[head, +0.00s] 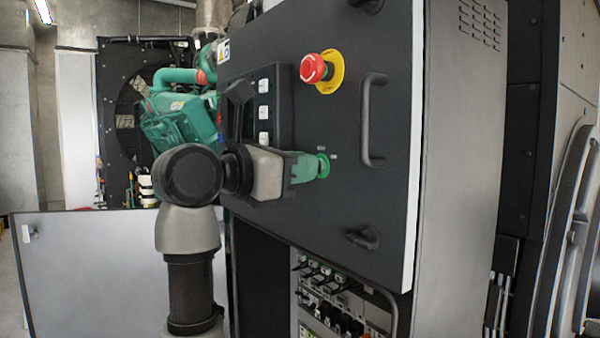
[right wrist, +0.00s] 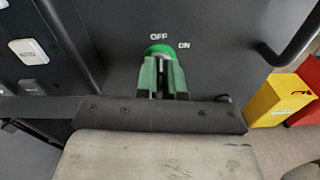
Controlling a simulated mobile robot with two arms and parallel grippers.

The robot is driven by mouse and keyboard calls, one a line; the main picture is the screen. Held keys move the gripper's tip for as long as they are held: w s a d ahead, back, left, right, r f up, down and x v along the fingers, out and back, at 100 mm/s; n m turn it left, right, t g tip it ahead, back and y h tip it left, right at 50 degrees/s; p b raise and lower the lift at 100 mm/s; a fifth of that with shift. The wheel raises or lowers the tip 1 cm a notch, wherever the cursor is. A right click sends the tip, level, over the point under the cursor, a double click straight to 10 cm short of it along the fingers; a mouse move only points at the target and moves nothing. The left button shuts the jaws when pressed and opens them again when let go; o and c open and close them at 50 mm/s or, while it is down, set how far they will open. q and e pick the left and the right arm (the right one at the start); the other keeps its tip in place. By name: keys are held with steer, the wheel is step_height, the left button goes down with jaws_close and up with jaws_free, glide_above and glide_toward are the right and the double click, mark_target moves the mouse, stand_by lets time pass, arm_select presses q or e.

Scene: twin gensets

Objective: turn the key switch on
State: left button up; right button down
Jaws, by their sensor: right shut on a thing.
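The key switch (head: 323,165) is a green round switch on the dark panel, below the red emergency stop. In the right wrist view the switch (right wrist: 160,51) has the labels OFF above it and ON to its upper right. My right gripper (head: 316,168) reaches it from the left, and its green fingers (right wrist: 163,75) are shut on the key part of the switch. The fingers hide most of the key, so its exact angle cannot be told. My left gripper is not in view.
A red emergency stop (head: 314,69) on a yellow plate sits above the switch. A black handle (head: 371,120) stands out to its right. White buttons (head: 263,112) lie left. An open cabinet (head: 335,305) with breakers is below.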

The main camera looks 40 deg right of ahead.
steer(key=m+b, duration=0.1)
steer(key=m, duration=0.1)
steer(key=shift+f+m+b, duration=0.1)
steer(key=shift+m+b, duration=0.2)
steer(key=shift+b, duration=0.05)
steer(key=m+b, duration=0.1)
steer(key=m, duration=0.1)
steer(key=shift+m, duration=0.4)
steer(key=m+b, duration=0.2)
steer(key=m, duration=0.2)
steer(key=shift+s+m, duration=0.1)
steer(key=shift+m, duration=0.3)
steer(key=c, duration=1.2)
jaws_free()
steer(key=shift+c, duration=0.2)
steer(key=shift+a, duration=0.15)
